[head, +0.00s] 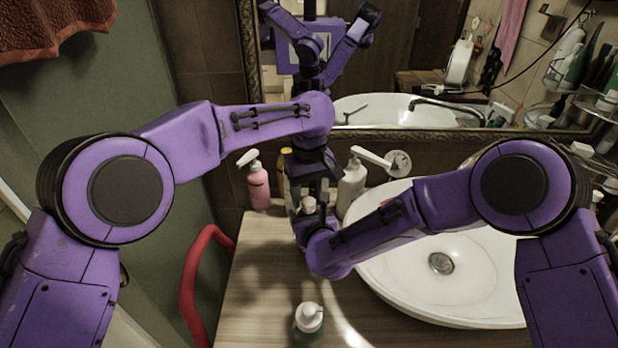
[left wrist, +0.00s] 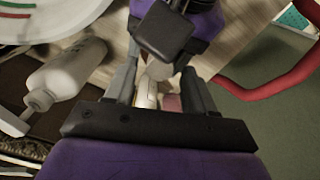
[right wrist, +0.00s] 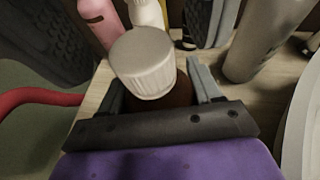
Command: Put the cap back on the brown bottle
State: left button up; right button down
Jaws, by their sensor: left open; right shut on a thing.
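The white ribbed cap (right wrist: 146,62) sits at the top of the brown bottle (right wrist: 182,92) in the right wrist view, looking slightly tilted; I cannot tell whether it is fully seated. The cap also shows in the head view (head: 308,204). My right gripper (right wrist: 155,88) is shut on the brown bottle, below the cap. In the head view my right arm hides most of the bottle. My left gripper (head: 311,190) is above and close to the cap, pointing down. Its fingers are apart in the left wrist view (left wrist: 158,82), and it holds nothing.
A pink pump bottle (head: 258,186), a yellow bottle (head: 286,186) and a white pump bottle (head: 352,184) stand behind the grippers. The white basin (head: 470,300) is at right, a red rail (head: 190,285) at left. The wooden counter (head: 262,300) is clear at front left.

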pick_arm(q)
jog(key=shift+f, duration=0.75)
grip_shut()
jog(key=m, duration=0.6)
jog(key=shift+m, duration=0.3)
jog(key=shift+o, duration=0.4)
grip_release()
jog(key=shift+r, duration=0.15)
